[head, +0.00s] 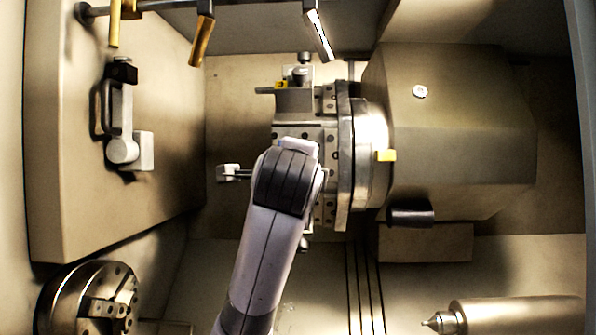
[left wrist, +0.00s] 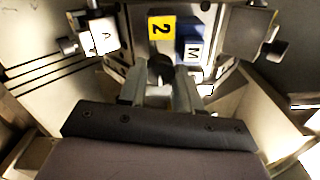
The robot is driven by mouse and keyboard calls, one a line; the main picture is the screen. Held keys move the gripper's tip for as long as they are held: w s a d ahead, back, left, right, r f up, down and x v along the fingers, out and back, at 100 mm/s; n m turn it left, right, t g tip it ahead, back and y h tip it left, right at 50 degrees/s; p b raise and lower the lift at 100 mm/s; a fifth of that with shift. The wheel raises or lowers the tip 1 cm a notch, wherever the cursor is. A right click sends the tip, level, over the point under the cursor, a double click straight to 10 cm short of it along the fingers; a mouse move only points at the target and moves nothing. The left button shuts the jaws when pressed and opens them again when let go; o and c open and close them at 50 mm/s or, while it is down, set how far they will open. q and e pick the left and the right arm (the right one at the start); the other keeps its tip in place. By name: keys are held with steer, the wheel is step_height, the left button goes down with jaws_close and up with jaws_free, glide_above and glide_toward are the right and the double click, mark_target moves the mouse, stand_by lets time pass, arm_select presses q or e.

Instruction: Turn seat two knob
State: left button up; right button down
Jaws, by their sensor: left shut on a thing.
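My left gripper (left wrist: 160,78) points at the tool turret, with its two fingers shut on a small grey knob (left wrist: 160,66). The knob is mostly hidden between the fingers, so its angle cannot be told. Just beyond it a yellow plate marked 2 (left wrist: 161,28) sits on the turret face, with a blue block marked M (left wrist: 193,51) to its right. In the head view my left arm reaches up from the bottom to the turret (head: 345,150). Its wrist covers the fingers and knob there. My right gripper is in neither view.
A white block marked A (left wrist: 104,36) stands left of the fingers. In the head view, a chuck (head: 92,305) is at lower left, a pointed centre (head: 450,318) at lower right, and a handle (head: 122,110) on the left panel. Tool holders stick out around the turret.

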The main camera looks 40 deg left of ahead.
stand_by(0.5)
arm_select(q)
steer(key=o, duration=1)
steer(key=shift+o, duration=0.2)
steer(key=shift+d, duration=0.1)
steer(key=b+v, duration=0.1)
steer(key=v, duration=0.6)
